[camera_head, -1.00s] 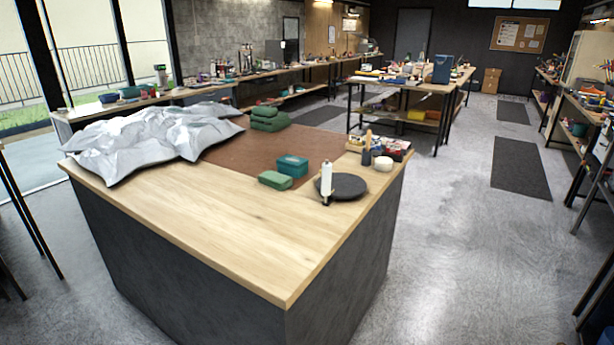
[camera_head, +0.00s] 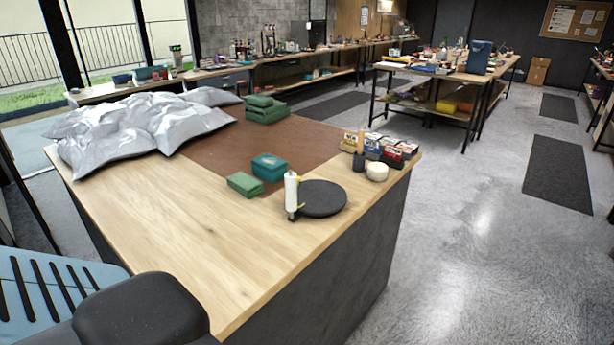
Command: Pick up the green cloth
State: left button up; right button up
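A small folded green cloth (camera_head: 245,184) lies flat near the middle of the wooden-topped workbench (camera_head: 178,225), beside a teal box (camera_head: 269,167). A stack of darker green folded cloths (camera_head: 266,109) lies further back, at the far edge of the brown mat (camera_head: 230,150). Neither of my grippers is in view, so I cannot see their fingers. Nothing is touching either the single cloth or the stack.
Silvery crumpled bags (camera_head: 145,130) cover the bench's back left. A black round disc (camera_head: 322,198) and a white bottle (camera_head: 291,194) stand right of the cloth. Small boxes (camera_head: 392,150) sit at the right corner. The bench's front is bare wood.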

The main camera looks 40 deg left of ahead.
aim_at(247, 185)
jog(key=i+l+z, duration=0.1)
jog(key=i+z, duration=0.15)
jog(key=i, duration=1.1)
jog(key=i+l+u, duration=0.15)
jog(key=i+u, duration=0.3)
jog(key=i+l+u, duration=0.3)
jog(key=i+u, duration=0.15)
jog(key=i+l+u, duration=0.25)
jog(key=u, duration=0.25)
jog(key=i+l+u, duration=0.3)
jog(key=l+u, duration=0.15)
jog(key=i+l+u, duration=0.15)
jog(key=l+u, duration=0.5)
jog(key=l, duration=0.15)
jog(key=i+l+u, duration=0.1)
jog(key=l+u, duration=0.2)
jog(key=l, duration=0.15)
